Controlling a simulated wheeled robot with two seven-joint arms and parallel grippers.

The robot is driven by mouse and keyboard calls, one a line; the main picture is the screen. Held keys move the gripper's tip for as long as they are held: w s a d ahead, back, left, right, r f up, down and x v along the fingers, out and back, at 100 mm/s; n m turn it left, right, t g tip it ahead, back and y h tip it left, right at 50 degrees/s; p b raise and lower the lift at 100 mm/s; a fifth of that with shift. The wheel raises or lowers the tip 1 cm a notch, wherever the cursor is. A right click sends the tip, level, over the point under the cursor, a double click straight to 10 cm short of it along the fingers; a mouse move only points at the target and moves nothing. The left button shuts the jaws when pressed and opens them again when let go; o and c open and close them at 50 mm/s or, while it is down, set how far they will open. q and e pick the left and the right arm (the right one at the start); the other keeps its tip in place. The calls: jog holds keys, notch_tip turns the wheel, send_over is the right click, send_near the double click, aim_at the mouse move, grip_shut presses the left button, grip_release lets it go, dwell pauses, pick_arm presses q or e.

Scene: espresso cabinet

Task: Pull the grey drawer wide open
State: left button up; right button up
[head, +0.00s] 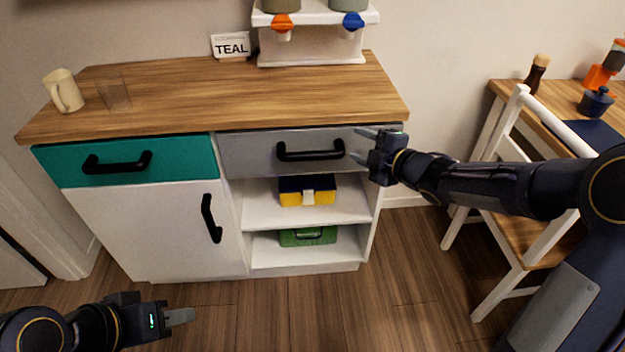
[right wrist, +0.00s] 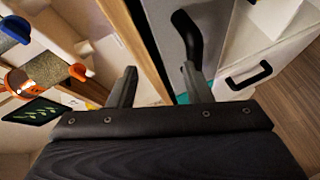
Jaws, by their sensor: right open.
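The grey drawer (head: 232,155) is closed in the cabinet's upper right, flush below the worktop. Its black bar handle (head: 310,151) is horizontal; part of it shows in the right wrist view (right wrist: 190,38). My right gripper (head: 356,145) is open and empty, at the right end of the drawer front, just right of the handle. In the right wrist view its fingers (right wrist: 159,75) are spread, with the handle beyond the right-hand finger; I cannot tell whether they touch. My left gripper (head: 185,316) is low at the front left, away from the cabinet; its jaw opening is unclear.
A teal drawer (head: 70,165) and white door (head: 130,225) are closed at left. Open shelves below hold a blue-yellow box (head: 308,196) and a green case (head: 308,236). A mug (head: 62,92) and glass (head: 115,93) stand on the worktop. A white chair (head: 500,250) stands right.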

aim_at(319, 158)
jog(key=a+f+n+y, duration=0.1)
jog(key=f, duration=0.1)
jog(key=a+f+n+g+y+b, duration=0.1)
jog(key=a+n, duration=0.1)
jog(key=a+f+n+y, duration=0.1)
jog(key=a+f, duration=0.1)
jog(key=shift+w+a+f+n+g+y, duration=0.15)
jog(key=shift+w+f+n+g+y, duration=0.15)
jog(key=shift+f+g, duration=0.1)
pick_arm(q)
notch_tip(319, 158, down, 4)
jog(key=shift+r+b, duration=0.25)
jog(key=shift+b, duration=0.25)
pick_arm(e)
jog(key=x, duration=0.7)
jog(key=shift+w+a+r, duration=0.1)
jog(key=shift+a, duration=0.2)
jog(key=shift+c, duration=0.4)
grip_shut()
